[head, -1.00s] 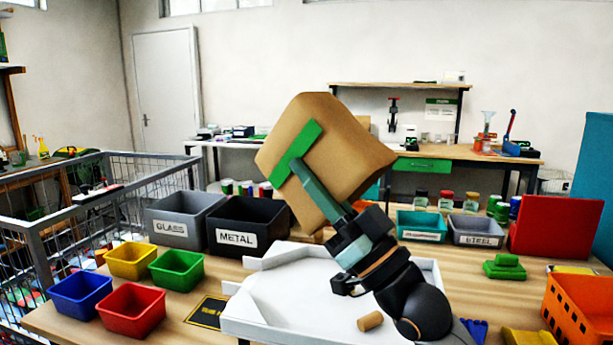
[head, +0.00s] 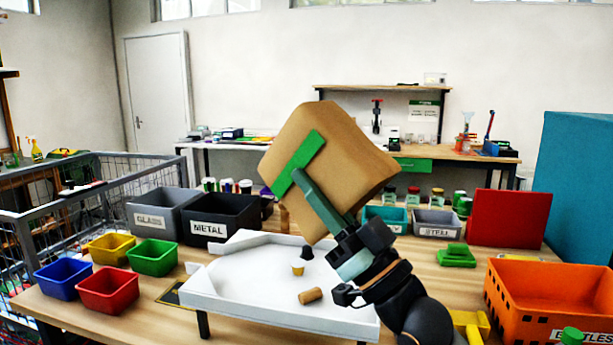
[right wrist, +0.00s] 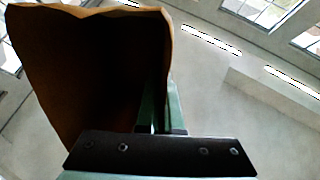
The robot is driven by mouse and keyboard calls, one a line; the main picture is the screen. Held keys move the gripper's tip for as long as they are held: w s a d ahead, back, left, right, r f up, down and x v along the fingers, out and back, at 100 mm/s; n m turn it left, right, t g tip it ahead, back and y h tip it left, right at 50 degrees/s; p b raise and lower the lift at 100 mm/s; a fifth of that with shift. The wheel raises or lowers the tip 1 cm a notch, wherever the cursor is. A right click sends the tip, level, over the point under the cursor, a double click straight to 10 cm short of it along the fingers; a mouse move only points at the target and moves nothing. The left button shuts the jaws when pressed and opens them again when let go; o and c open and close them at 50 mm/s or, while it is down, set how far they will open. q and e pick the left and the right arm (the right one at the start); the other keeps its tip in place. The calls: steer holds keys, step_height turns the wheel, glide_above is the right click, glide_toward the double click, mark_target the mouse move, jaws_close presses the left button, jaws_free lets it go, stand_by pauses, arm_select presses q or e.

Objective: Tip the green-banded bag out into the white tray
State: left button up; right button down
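The brown paper bag (head: 345,150) with its green band (head: 300,163) is held tilted in the air above the back of the white tray (head: 215,290). My right gripper (head: 318,205) is shut on the bag's side near the band. In the right wrist view the bag (right wrist: 85,80) shows a wavy rim and a dark inside; its contents cannot be made out. A cork-like cylinder (head: 310,296), a small tan cup-shaped piece (head: 298,269) and a small dark piece (head: 307,252) lie in the tray. My left gripper is not in view.
Yellow, green, blue and red bins (head: 108,290) stand left of the tray. The grey glass bin (head: 160,212) and black metal bin (head: 222,220) stand behind left. An orange crate (head: 545,300) and a red box (head: 508,218) are at right.

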steer(key=s+d+f+m+t+h, duration=0.3)
steer(key=s+d+f+h, duration=0.1)
steer(key=f, duration=0.4)
steer(key=s+d+f+m+t+h, duration=0.3)
steer(key=s+d+f+h, duration=0.1)
steer(key=d+f+h, duration=0.3)
steer(key=s+d+f+m+t+h, duration=0.2)
steer(key=s+d+f+m+h, duration=0.1)
steer(key=f+h, duration=0.5)
step_height(320, 180, down, 3)
steer(key=s+d, duration=0.1)
steer(key=d, duration=0.1)
steer(key=shift+s+d+t, duration=0.25)
steer(key=shift+d+t, duration=0.1)
steer(key=shift+t, duration=0.05)
